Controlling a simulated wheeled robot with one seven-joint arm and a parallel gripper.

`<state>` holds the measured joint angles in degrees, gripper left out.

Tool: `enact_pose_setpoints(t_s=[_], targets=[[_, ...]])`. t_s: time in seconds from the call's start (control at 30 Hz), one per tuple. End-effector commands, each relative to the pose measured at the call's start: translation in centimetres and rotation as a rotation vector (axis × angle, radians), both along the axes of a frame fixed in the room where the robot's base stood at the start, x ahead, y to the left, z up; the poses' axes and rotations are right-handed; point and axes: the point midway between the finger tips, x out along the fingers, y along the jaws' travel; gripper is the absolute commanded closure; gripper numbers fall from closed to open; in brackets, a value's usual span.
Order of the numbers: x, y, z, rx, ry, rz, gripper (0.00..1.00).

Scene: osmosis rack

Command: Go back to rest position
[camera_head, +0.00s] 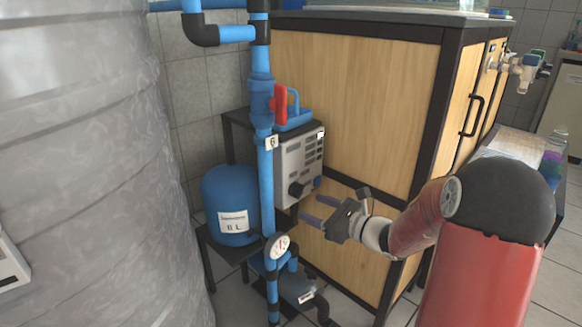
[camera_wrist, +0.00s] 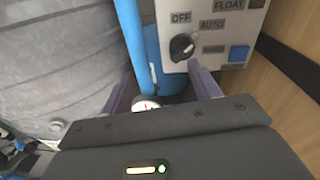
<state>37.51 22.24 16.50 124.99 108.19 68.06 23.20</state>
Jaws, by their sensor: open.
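My gripper (camera_head: 312,210) is open and empty in front of the wooden cabinet, at the right of the blue pipe. Its two purple-grey fingers point left toward the lower part of a grey control box (camera_head: 300,160). In the wrist view the fingers of my gripper (camera_wrist: 163,95) stand apart. The control box (camera_wrist: 215,25) is just ahead, with a black knob (camera_wrist: 182,46) between labels OFF, AUTO and a third label, and a blue button (camera_wrist: 238,53). The knob appears clear of the fingers. My arm reaches in from the right side.
A blue tank (camera_head: 228,190) and a large grey tank (camera_head: 85,170) are further left. The wooden cabinet (camera_head: 345,110) stands close behind my arm.

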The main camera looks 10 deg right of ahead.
Motion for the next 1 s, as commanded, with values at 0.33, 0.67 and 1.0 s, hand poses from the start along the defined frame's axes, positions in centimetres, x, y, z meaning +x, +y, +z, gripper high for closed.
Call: enact_pose_setpoints(t_s=[0.33, 0.67, 1.0], targets=[[-15.4, 11.1, 2.5, -0.867, -0.244, 0.667, 0.38], [-27.1, 6.9, 3.6, -1.746, -0.587, 1.162, 0.38], [-30.1, 2.2, 5.7, -2.184, -0.748, 1.332, 0.38]])
